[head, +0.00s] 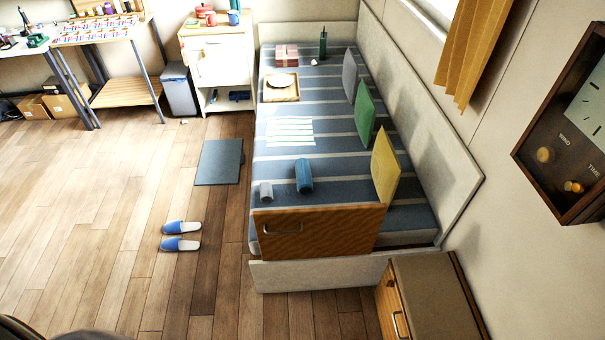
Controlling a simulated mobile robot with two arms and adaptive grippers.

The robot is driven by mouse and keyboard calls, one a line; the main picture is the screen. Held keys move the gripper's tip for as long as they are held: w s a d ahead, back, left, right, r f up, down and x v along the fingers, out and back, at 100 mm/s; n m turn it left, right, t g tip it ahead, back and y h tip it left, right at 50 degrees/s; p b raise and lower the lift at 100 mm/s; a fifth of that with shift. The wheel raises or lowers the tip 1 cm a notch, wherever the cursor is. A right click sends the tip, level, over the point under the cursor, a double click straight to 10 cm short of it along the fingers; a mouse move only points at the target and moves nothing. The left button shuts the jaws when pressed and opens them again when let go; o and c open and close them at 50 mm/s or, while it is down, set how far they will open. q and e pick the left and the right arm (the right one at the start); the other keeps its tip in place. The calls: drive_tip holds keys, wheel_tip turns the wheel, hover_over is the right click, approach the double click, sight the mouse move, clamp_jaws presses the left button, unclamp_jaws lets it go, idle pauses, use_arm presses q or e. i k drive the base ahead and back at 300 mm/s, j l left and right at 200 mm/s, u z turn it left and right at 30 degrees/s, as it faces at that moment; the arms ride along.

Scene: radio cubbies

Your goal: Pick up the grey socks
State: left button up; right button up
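A small grey rolled bundle (266,192), which looks like the grey socks, lies on the near left corner of the striped daybed (282,151). It sits just left of a larger blue roll (304,176), with a small gap between them. The bundle is fully visible, just behind a wooden panel with a handle (300,232) at the daybed's near end. Neither of my grippers is in view.
Yellow (385,167), green (364,112) and grey (349,75) cushions lean along the daybed's right side. A wooden tray (281,96) lies farther back. Blue slippers (181,244) and a dark mat (219,162) lie on the floor, which is mostly clear. A drawer cabinet (425,295) stands near right.

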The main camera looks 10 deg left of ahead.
sight(266, 188)
drive_tip(key=u, duration=0.75)
drive_tip(key=i+j+z, duration=0.2)
drive_tip(key=i+j, duration=0.25)
drive_tip(key=j, duration=0.2)
drive_tip(key=i+j+z, duration=0.1)
drive_tip(key=j, duration=0.25)
drive_tip(key=i+j+z, duration=0.1)
drive_tip(key=i+j, duration=0.15)
drive_tip(key=j, duration=0.15)
drive_tip(key=i+j+z, duration=0.1)
drive_tip(key=j, duration=0.3)
drive_tip(key=i, duration=0.1)
